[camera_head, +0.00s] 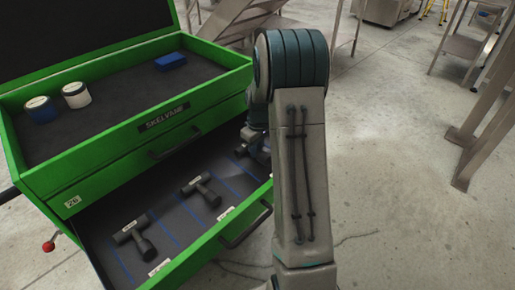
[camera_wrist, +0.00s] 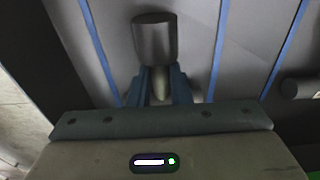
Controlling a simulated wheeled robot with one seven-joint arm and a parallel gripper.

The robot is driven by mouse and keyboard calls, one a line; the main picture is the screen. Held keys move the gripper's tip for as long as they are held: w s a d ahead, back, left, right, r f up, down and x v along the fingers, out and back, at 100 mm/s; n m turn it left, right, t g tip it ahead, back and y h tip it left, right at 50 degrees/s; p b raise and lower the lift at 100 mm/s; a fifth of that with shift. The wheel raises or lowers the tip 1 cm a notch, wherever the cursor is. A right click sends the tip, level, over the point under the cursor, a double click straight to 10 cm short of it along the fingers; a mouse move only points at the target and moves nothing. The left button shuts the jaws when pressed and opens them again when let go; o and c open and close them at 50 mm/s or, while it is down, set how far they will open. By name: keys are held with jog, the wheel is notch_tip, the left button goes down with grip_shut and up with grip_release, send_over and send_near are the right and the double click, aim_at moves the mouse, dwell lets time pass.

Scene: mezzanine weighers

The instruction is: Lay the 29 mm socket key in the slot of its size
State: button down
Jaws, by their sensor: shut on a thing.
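My gripper (camera_wrist: 160,84) is shut on a dark grey socket key (camera_wrist: 153,38), whose thick round head shows past the fingertips in the wrist view. The size marking on it cannot be read. The held key is over or at the drawer floor between two blue lines; whether it touches the floor I cannot tell. In the head view my arm hides most of the gripper. The open green drawer (camera_head: 197,250) has blue lines dividing its dark floor into slots. Two other keys lie in it, a nearer one (camera_head: 135,235) and a middle one (camera_head: 202,188), each with a white label.
The green cabinet's top tray (camera_head: 110,138) holds two white-and-dark round containers (camera_head: 76,95) (camera_head: 41,109) and a blue block (camera_head: 170,61). The drawer front has a handle (camera_head: 246,228). The floor to the right is open, with metal stands (camera_head: 490,120) beyond.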

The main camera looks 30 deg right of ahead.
aim_at(258, 152)
jog(key=shift+f, duration=0.1)
jog(key=c, duration=1.3)
grip_release()
notch_tip(258, 152, up, 11)
jog(key=p, duration=0.1)
jog(key=s+a+r+m, duration=0.2)
jog(key=s+a+r, duration=0.5)
jog(key=s+a, duration=0.5)
jog(key=s, duration=0.3)
jog(key=s+a+f+m, duration=0.1)
jog(key=s, duration=0.4)
jog(key=s+a+m+t, duration=0.1)
jog(key=s+a, duration=0.1)
jog(key=s, duration=0.3)
jog(key=shift+s+a+f, duration=0.2)
jog(key=shift+s+a, duration=0.05)
jog(key=shift+a, duration=0.1)
